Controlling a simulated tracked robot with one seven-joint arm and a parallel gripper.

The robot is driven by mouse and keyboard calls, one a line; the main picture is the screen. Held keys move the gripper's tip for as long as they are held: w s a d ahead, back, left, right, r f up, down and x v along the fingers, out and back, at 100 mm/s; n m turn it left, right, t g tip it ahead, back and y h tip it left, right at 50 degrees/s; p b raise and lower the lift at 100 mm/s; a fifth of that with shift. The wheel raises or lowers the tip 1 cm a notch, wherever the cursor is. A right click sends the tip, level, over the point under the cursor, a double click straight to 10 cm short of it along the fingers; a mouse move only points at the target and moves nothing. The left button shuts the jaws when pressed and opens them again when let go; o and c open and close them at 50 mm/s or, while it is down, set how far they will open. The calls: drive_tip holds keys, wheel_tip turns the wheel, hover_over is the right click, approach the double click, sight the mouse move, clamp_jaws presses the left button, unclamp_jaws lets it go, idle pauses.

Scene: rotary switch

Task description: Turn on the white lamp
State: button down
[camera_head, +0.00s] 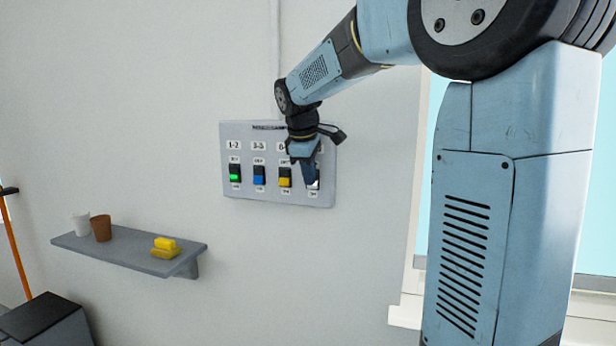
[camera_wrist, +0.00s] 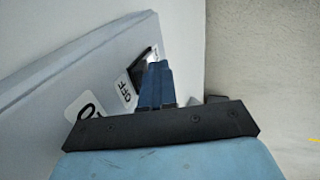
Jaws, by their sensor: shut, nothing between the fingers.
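A light grey switch panel (camera_head: 270,193) is fixed to the wall, with a row of rocker switches under number labels. From left they are a green switch (camera_head: 235,175), a blue switch (camera_head: 259,176), a yellow switch (camera_head: 285,178) and a white switch (camera_head: 315,181) at the right end. The green one looks bright. My gripper (camera_head: 309,182) is shut and empty, its fingertips at the white switch and partly covering it. In the wrist view the fingers (camera_wrist: 157,80) are together, at a dark switch edge beside an "OFF" label (camera_wrist: 125,91). Contact cannot be told.
A grey wall shelf (camera_head: 130,251) at lower left holds a white cup (camera_head: 81,223), a brown cup (camera_head: 101,228) and yellow blocks (camera_head: 165,247). A dark-topped box (camera_head: 42,318) stands below it. A window (camera_head: 428,200) is right of the panel. The wall below the panel is clear.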

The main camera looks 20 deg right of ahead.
drive_tip(key=s+a+r, duration=0.5)
drive_tip(key=s+r, duration=0.2)
drive_tip(key=shift+s+a+r, duration=0.3)
drive_tip(key=shift+r, duration=0.05)
idle(0.4)
drive_tip(key=s+d+f+m+t+y, duration=0.1)
drive_tip(key=s+d+f+m, duration=0.1)
drive_tip(key=s+f+m, duration=0.3)
drive_tip(key=s+d+f+m+t+y, duration=0.1)
drive_tip(key=s+f+m, duration=0.4)
drive_tip(key=s+f, duration=0.6)
drive_tip(key=s+d, duration=0.1)
drive_tip(key=s, duration=0.5)
drive_tip(key=shift+s+d+m+y, duration=0.2)
drive_tip(key=shift+d+m+y, duration=0.1)
drive_tip(key=shift+d+m, duration=0.1)
